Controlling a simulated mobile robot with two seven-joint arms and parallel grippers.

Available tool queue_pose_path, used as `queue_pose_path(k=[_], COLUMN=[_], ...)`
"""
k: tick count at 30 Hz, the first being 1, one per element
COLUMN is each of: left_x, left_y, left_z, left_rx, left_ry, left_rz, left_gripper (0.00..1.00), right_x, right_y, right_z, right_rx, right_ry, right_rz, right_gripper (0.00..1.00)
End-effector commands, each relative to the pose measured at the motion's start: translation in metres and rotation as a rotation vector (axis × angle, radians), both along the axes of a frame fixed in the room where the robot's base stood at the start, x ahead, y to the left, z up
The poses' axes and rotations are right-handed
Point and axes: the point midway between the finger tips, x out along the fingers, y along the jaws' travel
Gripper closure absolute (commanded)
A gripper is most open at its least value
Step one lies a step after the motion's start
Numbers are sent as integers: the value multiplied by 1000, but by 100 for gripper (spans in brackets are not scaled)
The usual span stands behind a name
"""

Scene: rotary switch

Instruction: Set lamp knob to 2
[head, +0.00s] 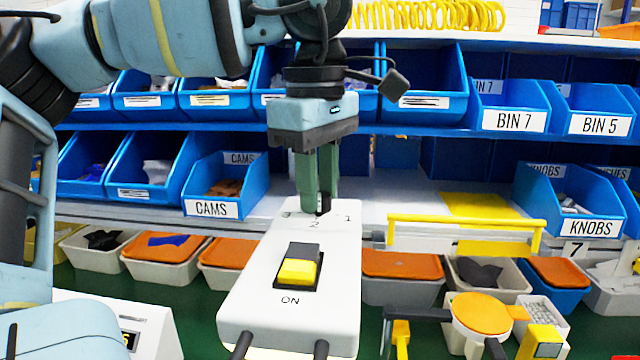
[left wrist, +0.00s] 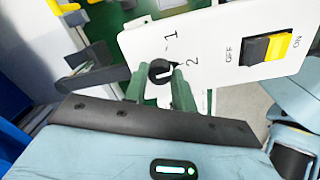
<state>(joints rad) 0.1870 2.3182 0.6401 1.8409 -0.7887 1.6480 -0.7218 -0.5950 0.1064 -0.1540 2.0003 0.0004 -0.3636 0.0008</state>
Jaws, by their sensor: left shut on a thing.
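The white lamp box (head: 335,270) stands tilted in the middle of the head view. It has a yellow and black ON rocker switch (head: 298,267) and printed marks 3, 2 and 1 near its top edge. The small black knob (head: 324,203) sits above the 2. My left gripper (head: 316,207) comes down from above with its green fingers shut on the knob. In the left wrist view the knob (left wrist: 162,73) shows between the fingertips, with marks 1 and 2 beside it. I cannot tell for certain which mark its pointer faces. My right gripper is out of view.
Blue bins, including a KNOBS bin (head: 568,203) and a CAMS bin (head: 226,188), line the shelves behind. A yellow bar (head: 465,220) is right of the lamp box. Orange-lidded tubs (head: 402,265) and an orange round item (head: 482,312) lie lower right.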

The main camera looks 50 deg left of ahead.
Motion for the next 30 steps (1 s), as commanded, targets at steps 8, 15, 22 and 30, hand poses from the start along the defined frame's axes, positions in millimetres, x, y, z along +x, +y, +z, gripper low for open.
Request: queue_pose_path(k=[8,15,22,30], left_x=[0,0,0,0], left_y=[0,0,0,0], left_z=[0,1,1,1], left_rx=[-2,-2,-2,-2], left_ry=[-1,-2,-2,-2], left_rz=[-91,-111,-111,-110], left_gripper=[96,96,96,52], right_x=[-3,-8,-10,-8], right_y=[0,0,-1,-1], right_z=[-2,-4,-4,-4], right_rx=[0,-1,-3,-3], right_ry=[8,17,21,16], right_rz=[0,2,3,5], right_gripper=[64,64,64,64])
